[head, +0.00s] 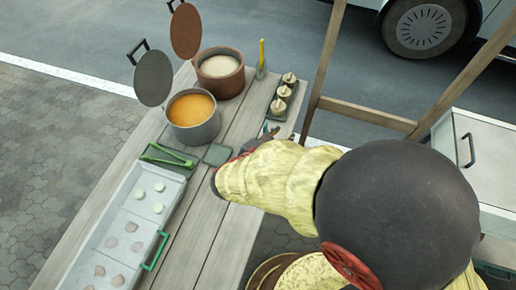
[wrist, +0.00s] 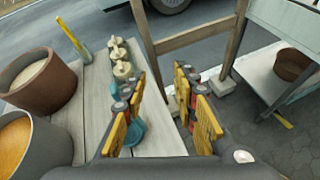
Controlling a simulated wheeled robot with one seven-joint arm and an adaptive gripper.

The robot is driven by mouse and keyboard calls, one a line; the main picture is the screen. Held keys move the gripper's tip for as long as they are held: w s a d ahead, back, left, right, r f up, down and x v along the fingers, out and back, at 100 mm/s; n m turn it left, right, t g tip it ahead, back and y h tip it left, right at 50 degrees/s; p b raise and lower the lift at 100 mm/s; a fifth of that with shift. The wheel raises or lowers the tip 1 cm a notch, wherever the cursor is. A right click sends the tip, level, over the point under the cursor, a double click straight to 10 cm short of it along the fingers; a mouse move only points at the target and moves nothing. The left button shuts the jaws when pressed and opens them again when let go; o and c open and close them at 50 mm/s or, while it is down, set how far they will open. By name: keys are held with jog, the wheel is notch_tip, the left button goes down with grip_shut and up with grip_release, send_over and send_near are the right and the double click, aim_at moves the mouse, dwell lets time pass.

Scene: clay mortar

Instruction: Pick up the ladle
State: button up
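My gripper (wrist: 160,82) is open, its two yellow-padded fingers apart with nothing seen between them. In the head view my gripper (head: 266,133) is over the table's right edge, mostly hidden by my arm. A teal rounded thing (wrist: 136,132), perhaps the ladle, lies on the table and is partly hidden behind the left finger. I cannot tell its full shape. A slim yellow-handled tool (head: 262,55) stands near the far end, beside the brown pot; it also shows in the wrist view (wrist: 69,34). I cannot tell if it is a ladle.
A brown pot (head: 220,83) and a grey pot of orange soup (head: 194,131) stand on the wooden table (head: 205,222). A tray with several small jars (head: 283,95) is near the right edge. Green tongs (head: 170,155) lie by a white food tray (head: 93,235). A wooden frame (head: 365,114) rises at right.

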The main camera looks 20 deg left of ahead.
aim_at(265, 132)
jog(key=s+a+f+n+t+y, duration=0.1)
jog(key=a+f+n+y, duration=0.1)
jog(key=a+f+n, duration=0.3)
jog(key=shift+m, duration=0.6)
jog(key=w+b, duration=0.1)
jog(key=w, duration=0.1)
jog(key=w+f+b, duration=0.1)
jog(key=w, duration=0.1)
jog(key=w+a+f+b, duration=0.1)
jog(key=w, duration=0.1)
jog(key=shift+w+f, duration=0.1)
jog(key=shift+w, duration=0.05)
jog(key=c, duration=0.3)
jog(key=c, duration=0.4)
grip_shut()
